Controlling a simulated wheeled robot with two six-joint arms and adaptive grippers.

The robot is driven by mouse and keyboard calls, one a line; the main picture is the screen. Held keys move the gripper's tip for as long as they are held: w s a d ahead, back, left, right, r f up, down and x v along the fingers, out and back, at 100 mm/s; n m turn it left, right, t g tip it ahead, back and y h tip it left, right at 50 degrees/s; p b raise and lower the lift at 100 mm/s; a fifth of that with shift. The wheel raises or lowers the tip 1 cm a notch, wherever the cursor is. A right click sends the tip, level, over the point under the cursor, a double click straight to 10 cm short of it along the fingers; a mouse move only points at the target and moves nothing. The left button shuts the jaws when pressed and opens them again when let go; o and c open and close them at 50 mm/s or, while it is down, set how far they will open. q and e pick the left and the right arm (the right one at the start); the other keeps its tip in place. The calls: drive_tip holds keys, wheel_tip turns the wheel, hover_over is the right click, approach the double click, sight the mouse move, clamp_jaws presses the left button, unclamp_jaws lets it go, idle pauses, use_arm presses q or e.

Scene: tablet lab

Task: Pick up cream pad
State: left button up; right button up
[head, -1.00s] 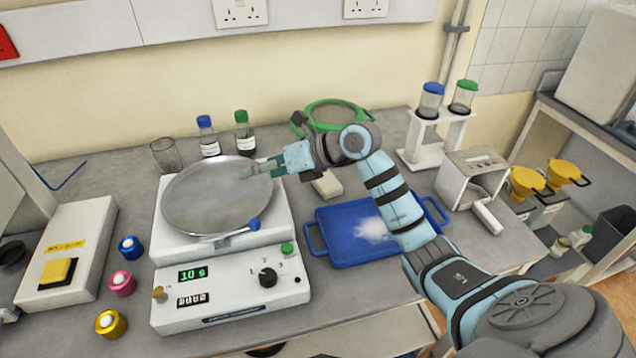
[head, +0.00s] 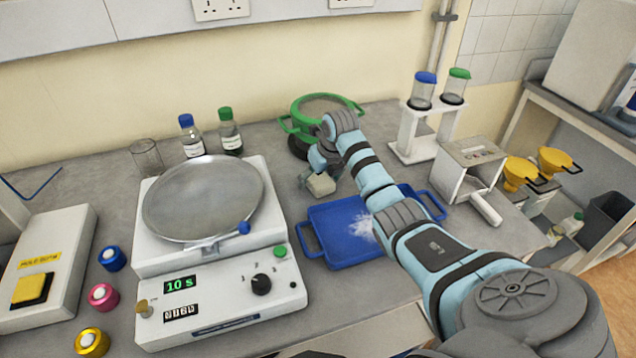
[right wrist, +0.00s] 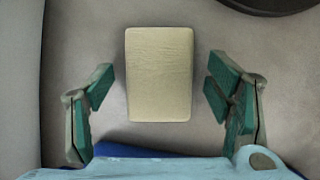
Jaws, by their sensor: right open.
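The cream pad (head: 321,185) is a small pale block on the grey bench, just behind the blue tray and right of the balance-like machine. In the right wrist view the cream pad (right wrist: 160,74) lies flat, centred ahead of my fingers. My right gripper (right wrist: 158,92) is open, with one green-lined finger on each side of the pad and a clear gap to both. In the head view my right gripper (head: 312,182) is over the pad and partly hides it. My left gripper is not in view.
A blue tray (head: 318,236) with white powder lies in front of the pad. A green-rimmed sieve (head: 291,125) stands behind it. The white machine with a round metal pan (head: 203,200) is to the left. A white metal box with a handle (head: 470,170) is to the right.

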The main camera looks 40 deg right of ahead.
sight(320, 179)
drive_tip(key=shift+s, duration=0.15)
drive_tip(key=shift+c, duration=1.1)
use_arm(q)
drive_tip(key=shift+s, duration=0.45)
use_arm(e)
drive_tip(key=c, duration=0.8)
use_arm(q)
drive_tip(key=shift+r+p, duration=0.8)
drive_tip(key=shift+p, duration=0.05)
use_arm(e)
wheel_tip(320, 179, up, 20)
drive_tip(key=shift+r, duration=0.1)
